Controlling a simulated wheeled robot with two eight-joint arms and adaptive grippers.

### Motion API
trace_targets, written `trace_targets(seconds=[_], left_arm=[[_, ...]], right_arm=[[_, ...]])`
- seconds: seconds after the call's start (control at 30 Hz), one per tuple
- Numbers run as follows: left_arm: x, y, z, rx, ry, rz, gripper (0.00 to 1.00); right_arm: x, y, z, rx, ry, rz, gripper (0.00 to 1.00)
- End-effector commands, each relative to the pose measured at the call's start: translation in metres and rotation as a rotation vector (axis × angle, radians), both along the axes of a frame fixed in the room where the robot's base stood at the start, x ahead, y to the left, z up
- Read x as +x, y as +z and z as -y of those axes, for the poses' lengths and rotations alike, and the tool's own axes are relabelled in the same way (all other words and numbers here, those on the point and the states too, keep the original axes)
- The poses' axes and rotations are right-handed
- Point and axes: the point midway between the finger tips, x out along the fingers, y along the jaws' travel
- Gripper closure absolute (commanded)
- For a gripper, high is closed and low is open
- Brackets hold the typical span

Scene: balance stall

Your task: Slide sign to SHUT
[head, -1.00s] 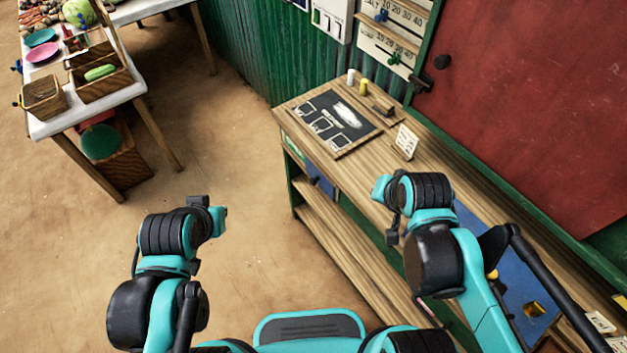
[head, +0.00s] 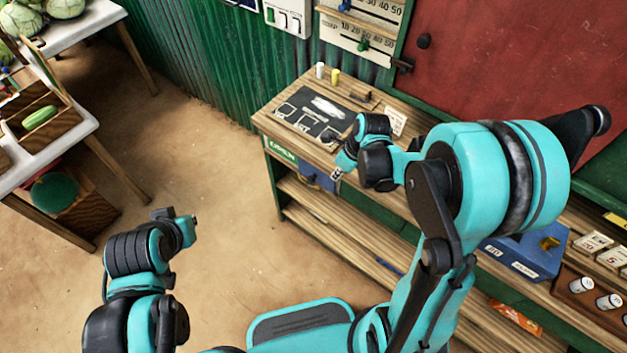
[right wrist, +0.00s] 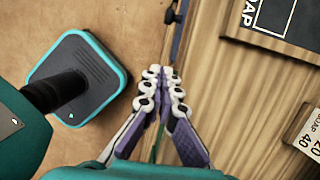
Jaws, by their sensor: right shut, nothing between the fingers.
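The sign (head: 281,150) is a small green plate with OPEN on it, set at the left end of the counter's front, under the top. No SHUT lettering shows. My right gripper (head: 337,173) is at the counter's front edge, right of the sign and apart from it. In the right wrist view its fingers (right wrist: 163,90) are shut together and empty, above the line of the counter edge. I cannot make out the sign there. My left arm's end (head: 190,226) is over open floor, far from the counter; its fingers cannot be made out.
The wooden counter (head: 395,150) carries a chalkboard (head: 300,118), a price card (head: 394,121) and small bottles. A blue box (head: 523,252) is at right. A produce table (head: 75,125) stands at left. Open floor lies between them.

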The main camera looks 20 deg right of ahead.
Motion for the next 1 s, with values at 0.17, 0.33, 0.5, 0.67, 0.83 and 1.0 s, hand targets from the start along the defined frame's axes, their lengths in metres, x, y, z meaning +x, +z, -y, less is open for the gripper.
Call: trace_targets(seconds=[0.17, 0.33, 0.5, 0.67, 0.83, 1.0], left_arm=[[0.000, 0.000, 0.000, 0.000, 0.000, 0.000, 1.00], [0.000, -0.001, 0.000, 0.000, 0.000, 0.000, 1.00], [0.000, -0.009, 0.000, 0.000, 0.000, 0.000, 1.00], [0.000, -0.024, 0.000, 0.000, 0.000, 0.000, 1.00], [0.000, -0.039, 0.000, 0.000, 0.000, 0.000, 1.00], [0.000, -0.049, 0.000, 0.000, 0.000, 0.000, 1.00]], right_arm=[[0.000, 0.000, 0.000, 0.002, -0.006, -0.002, 1.00], [0.000, -0.001, 0.000, 0.002, -0.005, -0.001, 1.00], [0.004, -0.018, -0.003, 0.002, -0.004, -0.001, 1.00], [0.011, -0.049, -0.009, 0.001, -0.001, -0.001, 1.00], [0.019, -0.085, -0.015, 0.001, -0.003, -0.001, 1.00], [0.034, -0.103, -0.027, 0.001, 0.000, -0.001, 1.00]])
